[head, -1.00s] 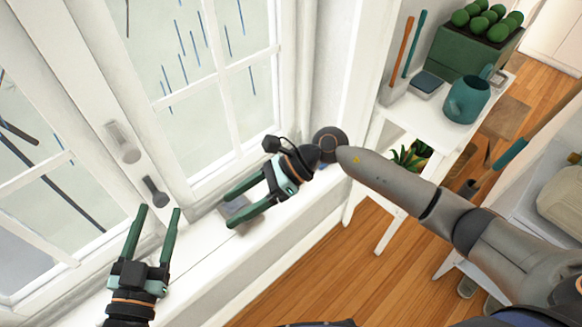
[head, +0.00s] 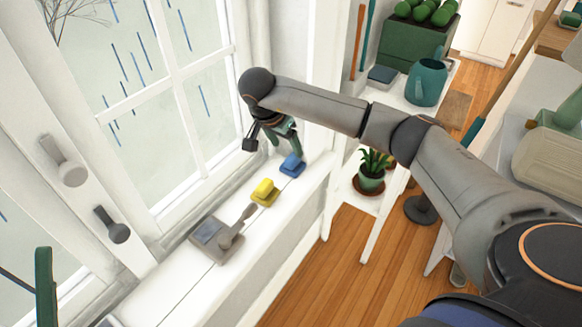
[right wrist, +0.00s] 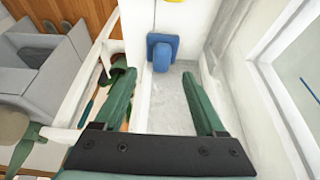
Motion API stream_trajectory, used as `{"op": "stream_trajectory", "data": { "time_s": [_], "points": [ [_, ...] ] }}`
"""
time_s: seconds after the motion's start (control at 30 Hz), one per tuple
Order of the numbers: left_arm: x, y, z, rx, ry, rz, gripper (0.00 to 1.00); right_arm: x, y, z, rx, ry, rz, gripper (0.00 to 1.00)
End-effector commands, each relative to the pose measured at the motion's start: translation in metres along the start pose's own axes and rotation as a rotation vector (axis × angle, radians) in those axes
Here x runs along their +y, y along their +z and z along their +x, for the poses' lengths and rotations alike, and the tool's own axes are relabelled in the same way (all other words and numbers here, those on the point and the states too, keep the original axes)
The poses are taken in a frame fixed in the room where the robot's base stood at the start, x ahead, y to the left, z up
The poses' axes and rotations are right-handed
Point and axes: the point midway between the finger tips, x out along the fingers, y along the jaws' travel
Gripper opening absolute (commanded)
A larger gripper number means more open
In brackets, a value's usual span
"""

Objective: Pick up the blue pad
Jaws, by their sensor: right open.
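The blue pad (head: 292,166) sits on the white windowsill, at the right end of a short row. It also shows in the right wrist view (right wrist: 161,50), upper middle, as a blue block with a raised part. My right gripper (head: 288,142) is over the sill just behind the pad in the head view, pointing down. In the right wrist view its two green fingers (right wrist: 156,78) are spread apart with nothing between them; the pad is beyond the fingertips, apart from them. Only one green finger of my left gripper (head: 45,285) shows at the lower left edge.
A yellow pad (head: 264,192) and a grey block with a handle (head: 222,238) stand left of the blue pad. The window (head: 150,90) with its handles borders the sill. A potted plant (head: 371,175) and teal jug (head: 426,82) are on the white shelf at right.

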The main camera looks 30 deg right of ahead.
Motion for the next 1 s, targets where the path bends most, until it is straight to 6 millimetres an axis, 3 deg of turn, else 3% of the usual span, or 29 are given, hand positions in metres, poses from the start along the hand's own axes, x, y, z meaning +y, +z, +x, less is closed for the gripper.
{"op": "stream_trajectory", "data": {
  "time_s": [0.1, 0.23, 0.6, 0.9, 1.0],
  "points": [
    [0.001, -0.016, -0.001, 0.075, 0.007, 0.021, 0.58, 0.0, 0.001, 0.018, -0.001, 0.001, 0.002, 0.72],
    [0.001, -0.026, 0.0, 0.113, 0.01, 0.03, 0.58, -0.001, 0.0, 0.024, -0.002, -0.002, 0.002, 0.72],
    [0.008, -0.013, -0.012, 0.113, 0.013, 0.003, 0.58, -0.002, -0.001, 0.071, -0.003, -0.001, 0.001, 0.72],
    [0.008, -0.013, -0.012, 0.111, 0.014, -0.001, 0.58, -0.003, -0.002, 0.076, -0.002, -0.002, 0.001, 0.72],
    [0.008, -0.013, -0.012, 0.111, 0.014, -0.001, 0.58, -0.003, -0.002, 0.076, -0.002, -0.002, 0.001, 0.64]
  ]
}}
